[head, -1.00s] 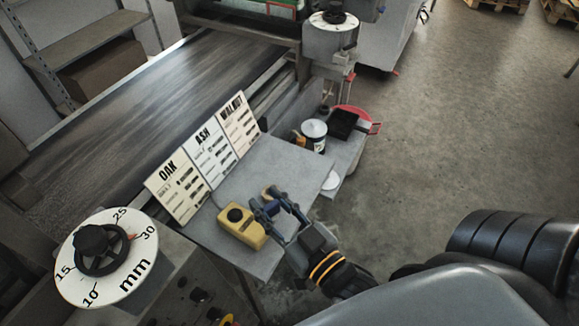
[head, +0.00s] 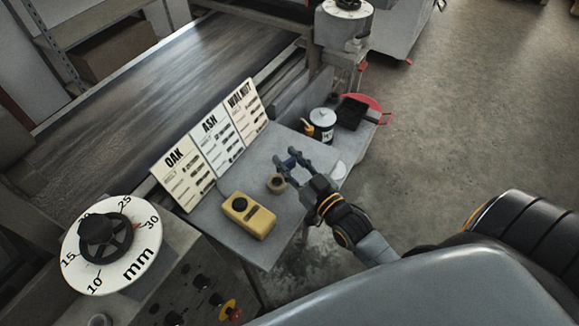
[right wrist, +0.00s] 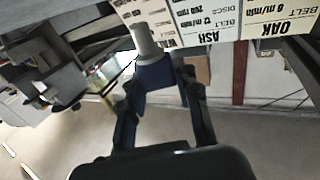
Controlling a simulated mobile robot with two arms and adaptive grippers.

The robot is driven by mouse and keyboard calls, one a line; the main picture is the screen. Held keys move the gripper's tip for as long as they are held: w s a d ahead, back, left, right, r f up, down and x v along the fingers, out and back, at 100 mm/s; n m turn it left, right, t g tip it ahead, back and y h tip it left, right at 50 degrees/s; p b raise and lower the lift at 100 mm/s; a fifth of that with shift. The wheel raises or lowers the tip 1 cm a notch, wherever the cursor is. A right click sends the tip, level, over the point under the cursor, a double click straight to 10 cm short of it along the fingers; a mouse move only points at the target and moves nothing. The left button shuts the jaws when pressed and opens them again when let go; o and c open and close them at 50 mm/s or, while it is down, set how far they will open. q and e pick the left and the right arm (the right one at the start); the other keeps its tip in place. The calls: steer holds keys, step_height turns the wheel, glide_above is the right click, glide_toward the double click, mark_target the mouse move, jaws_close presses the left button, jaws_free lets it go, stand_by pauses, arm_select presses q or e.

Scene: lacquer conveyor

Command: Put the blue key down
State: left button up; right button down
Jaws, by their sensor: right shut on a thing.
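My right gripper (head: 289,162) is over the far right part of the grey side table (head: 258,160). It is shut on the blue key (head: 292,157), which is small and mostly covered by the fingers in the head view. In the right wrist view the blue key (right wrist: 154,76) shows as a dark blue block between the two fingers (right wrist: 158,98), with a pale grey cylinder (right wrist: 145,42) at its upper end. I cannot tell whether the key touches the table. My left gripper is not in view.
OAK, ASH and WALNUT cards (head: 210,142) stand along the conveyor (head: 150,95).

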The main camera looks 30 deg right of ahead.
mark_target(292, 171)
steer(key=shift+w+d+f, duration=0.15)
steer(key=shift+w+f, duration=0.05)
steer(key=shift+f, duration=0.05)
step_height(292, 171, down, 2)
steer(key=shift+w+d+f, duration=0.1)
steer(key=shift+w+f, duration=0.05)
steer(key=shift+f, duration=0.55)
steer(key=shift+f+b, duration=0.2)
steer(key=shift+b, duration=0.1)
steer(key=c, duration=1)
jaws_free()
steer(key=shift+o, duration=0.2)
steer(key=shift+r, duration=0.1)
